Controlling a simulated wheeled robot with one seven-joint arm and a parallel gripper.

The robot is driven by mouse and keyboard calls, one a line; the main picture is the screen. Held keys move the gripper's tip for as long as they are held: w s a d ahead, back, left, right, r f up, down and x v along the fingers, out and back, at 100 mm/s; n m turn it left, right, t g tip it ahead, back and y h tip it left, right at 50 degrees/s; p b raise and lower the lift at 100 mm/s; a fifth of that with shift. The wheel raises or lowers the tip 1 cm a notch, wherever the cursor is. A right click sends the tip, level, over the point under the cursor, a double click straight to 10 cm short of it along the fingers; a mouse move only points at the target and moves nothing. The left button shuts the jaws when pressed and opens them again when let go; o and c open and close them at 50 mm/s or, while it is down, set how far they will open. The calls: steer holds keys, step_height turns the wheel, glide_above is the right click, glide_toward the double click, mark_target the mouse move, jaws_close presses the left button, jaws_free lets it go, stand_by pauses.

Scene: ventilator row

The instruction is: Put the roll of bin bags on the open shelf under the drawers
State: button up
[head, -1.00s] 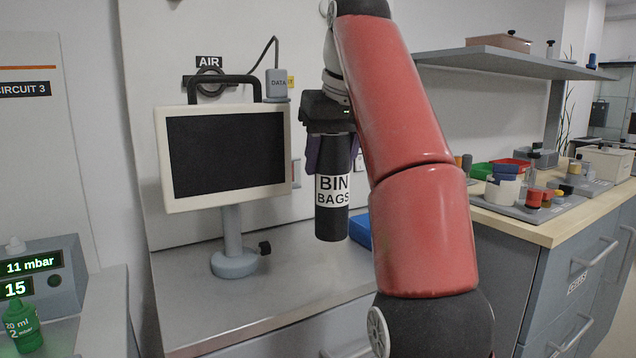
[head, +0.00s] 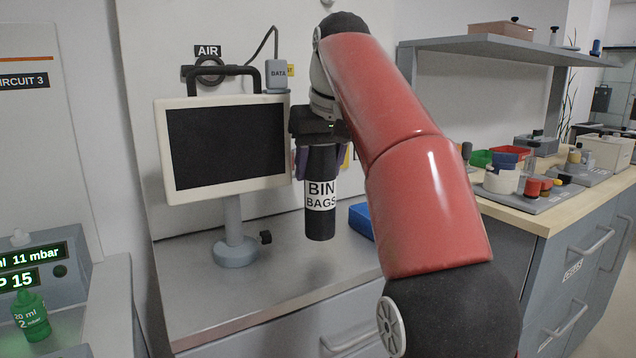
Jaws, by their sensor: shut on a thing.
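The roll of bin bags (head: 320,212) is a dark upright cylinder with a white "BIN BAGS" label. My gripper (head: 320,165) is shut on its upper part from above and holds it upright, apparently above the grey metal counter (head: 245,290). A drawer front (head: 300,335) shows under this counter at the bottom of the view. The open shelf under the drawers is not in view.
A monitor (head: 228,145) on a stand is left of the roll. A blue box (head: 361,220) lies on the counter behind my arm. At right, a wood-topped counter (head: 535,215) holds several trays and jars, under a grey wall shelf (head: 510,48).

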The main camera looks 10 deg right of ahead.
mark_target(318, 183)
step_height(318, 183, down, 2)
steer(key=shift+s+f, duration=0.1)
steer(key=shift+f, duration=0.15)
steer(key=shift+w+f, duration=0.25)
steer(key=shift+f, duration=0.25)
steer(key=shift+f, duration=0.2)
steer(key=o, duration=1.1)
steer(key=shift+r, duration=0.1)
